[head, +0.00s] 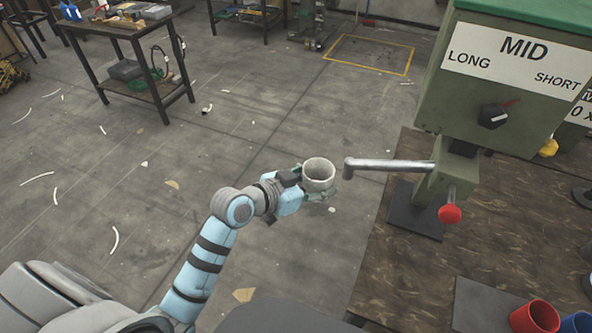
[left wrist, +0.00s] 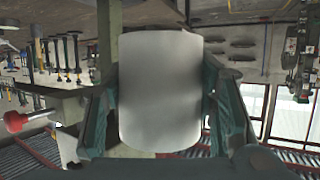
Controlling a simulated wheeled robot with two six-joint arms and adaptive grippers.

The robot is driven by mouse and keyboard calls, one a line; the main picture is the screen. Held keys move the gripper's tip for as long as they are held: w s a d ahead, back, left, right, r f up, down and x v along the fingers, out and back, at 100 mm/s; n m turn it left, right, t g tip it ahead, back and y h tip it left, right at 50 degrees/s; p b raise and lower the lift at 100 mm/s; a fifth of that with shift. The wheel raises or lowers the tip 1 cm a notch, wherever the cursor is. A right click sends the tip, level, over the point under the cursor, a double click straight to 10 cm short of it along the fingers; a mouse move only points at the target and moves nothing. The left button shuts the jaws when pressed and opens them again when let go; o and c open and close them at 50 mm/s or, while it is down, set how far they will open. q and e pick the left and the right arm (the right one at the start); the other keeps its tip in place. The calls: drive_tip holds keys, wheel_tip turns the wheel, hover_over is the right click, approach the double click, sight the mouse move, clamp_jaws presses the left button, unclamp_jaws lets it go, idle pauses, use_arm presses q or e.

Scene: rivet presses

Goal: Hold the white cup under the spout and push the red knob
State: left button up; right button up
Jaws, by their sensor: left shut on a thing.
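The white cup (head: 319,178) is upright in my left gripper (head: 309,185), which is shut around its sides. The left wrist view shows the cup (left wrist: 160,90) between the two green fingers. The spout (head: 390,165) is a metal pipe coming left from the green press, with its end bent down. In the head view the cup is just left of that end, with a small gap between them. The red knob (head: 450,213) hangs at the front of the press below the spout's root; it also shows in the left wrist view (left wrist: 18,121). My right gripper is out of view.
The press (head: 500,75) has a LONG, MID, SHORT label and a black dial (head: 494,115). It stands on a brown worktop (head: 420,285). A red cup (head: 535,318) and a blue cup (head: 578,323) are at the lower right. The floor left of the worktop is mostly open.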

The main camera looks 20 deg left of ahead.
use_arm(q)
drive_tip(key=d+f+h, duration=0.1)
drive_tip(key=d+f, duration=0.4)
drive_tip(key=f, duration=0.7)
drive_tip(key=w+m, duration=0.1)
drive_tip(key=w, duration=0.7)
drive_tip(key=shift+w+d+r, duration=0.15)
drive_tip(key=shift+w+r, duration=0.05)
drive_tip(key=shift+r, duration=0.25)
